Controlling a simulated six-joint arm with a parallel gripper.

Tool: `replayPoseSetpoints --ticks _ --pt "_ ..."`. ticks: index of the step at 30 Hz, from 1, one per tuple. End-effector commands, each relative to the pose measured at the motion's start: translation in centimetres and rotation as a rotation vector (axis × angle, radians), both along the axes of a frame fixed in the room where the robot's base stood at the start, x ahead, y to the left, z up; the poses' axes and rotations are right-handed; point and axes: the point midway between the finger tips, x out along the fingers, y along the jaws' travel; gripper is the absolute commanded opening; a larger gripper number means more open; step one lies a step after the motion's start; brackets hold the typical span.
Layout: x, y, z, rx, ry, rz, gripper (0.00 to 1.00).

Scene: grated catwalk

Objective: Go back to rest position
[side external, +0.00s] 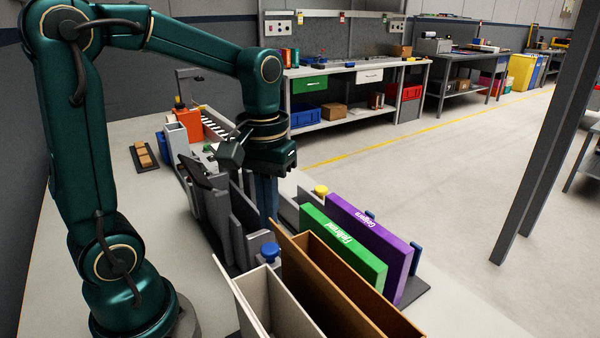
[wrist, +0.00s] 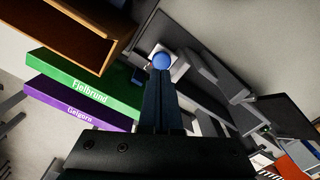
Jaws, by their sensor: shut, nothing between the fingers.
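My gripper (side external: 267,212) points straight down above the work surface, with its two fingers together and nothing between them. In the wrist view the closed fingers (wrist: 161,88) reach up the middle of the picture, toward a round blue knob (wrist: 162,61). In the side external view that blue knob (side external: 270,252) is just below the fingertips; I cannot tell whether they touch it. Grey upright plates (side external: 222,222) stand close to the left of the fingers.
A brown open box (side external: 340,285) and a white open box (side external: 275,310) are in front. A yellow knob (side external: 320,190) is behind. A workbench (side external: 350,72) stands farther back.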

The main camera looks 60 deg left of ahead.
Motion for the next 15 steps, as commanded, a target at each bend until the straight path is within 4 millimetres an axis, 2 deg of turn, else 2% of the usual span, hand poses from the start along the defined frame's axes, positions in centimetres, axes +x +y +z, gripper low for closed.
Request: replayPoseSetpoints --ticks 4,15 --pt "0.0 0.0 1.9 0.001 -0.004 0.0 0.0" --pt "-0.2 0.0 -3.5 -0.002 0.008 0.0 0.0"
